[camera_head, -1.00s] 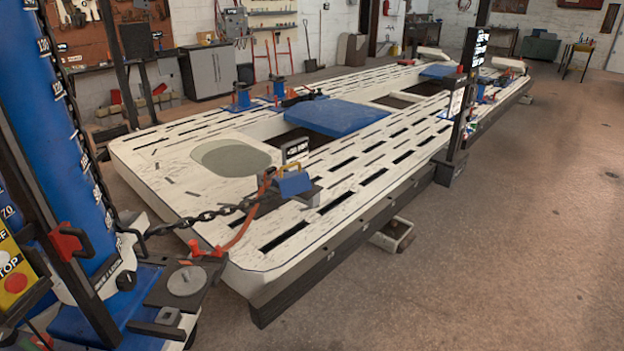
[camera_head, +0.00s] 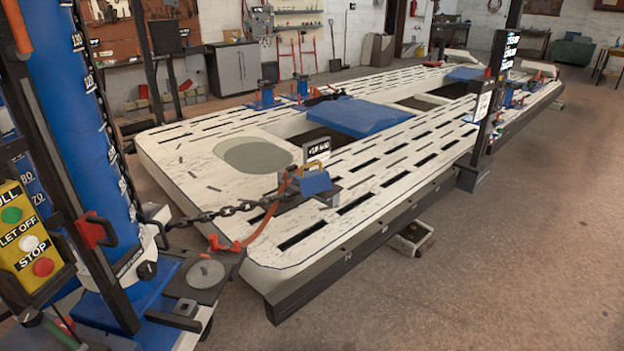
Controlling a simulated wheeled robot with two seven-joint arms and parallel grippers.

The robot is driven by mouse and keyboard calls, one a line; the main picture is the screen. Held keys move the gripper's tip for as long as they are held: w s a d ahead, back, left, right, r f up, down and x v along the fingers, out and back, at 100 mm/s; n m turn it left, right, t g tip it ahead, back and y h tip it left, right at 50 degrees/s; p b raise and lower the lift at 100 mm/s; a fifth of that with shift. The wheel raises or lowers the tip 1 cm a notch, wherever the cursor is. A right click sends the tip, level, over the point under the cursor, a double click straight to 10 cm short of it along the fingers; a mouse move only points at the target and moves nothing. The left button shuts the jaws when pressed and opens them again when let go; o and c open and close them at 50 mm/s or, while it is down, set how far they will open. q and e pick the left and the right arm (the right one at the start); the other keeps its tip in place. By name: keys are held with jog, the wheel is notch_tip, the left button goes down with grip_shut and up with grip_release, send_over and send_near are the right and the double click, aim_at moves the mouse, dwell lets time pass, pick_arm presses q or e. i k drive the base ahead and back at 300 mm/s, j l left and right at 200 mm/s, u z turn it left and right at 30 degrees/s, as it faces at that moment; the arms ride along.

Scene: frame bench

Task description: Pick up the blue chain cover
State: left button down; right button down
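A small blue block-shaped piece (camera_head: 314,183) with a yellow handle on top sits on the frame bench (camera_head: 200,190), near the end of a dark chain (camera_head: 235,210). A larger flat blue pad (camera_head: 350,117) lies further back on the bench. I cannot tell for sure which of these blue things is the chain cover. An orange-red strap (camera_head: 245,237) runs from beside the small blue piece down over the bench's near end. Neither of my grippers is in view.
A blue pulling tower (camera_head: 85,130) stands close at the left, with a yellow button panel (camera_head: 27,235) and a red handle (camera_head: 97,230). A dark post (camera_head: 490,105) rises at the bench's right edge. Concrete floor (camera_head: 500,270) is free at the right.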

aim_at(311, 182)
jog(key=i+l+u, duration=0.15)
jog(key=i+l, duration=0.3)
jog(key=i, duration=0.2)
jog(key=i+l+u, duration=0.2)
jog(key=i+l, duration=0.3)
jog(key=i, duration=0.1)
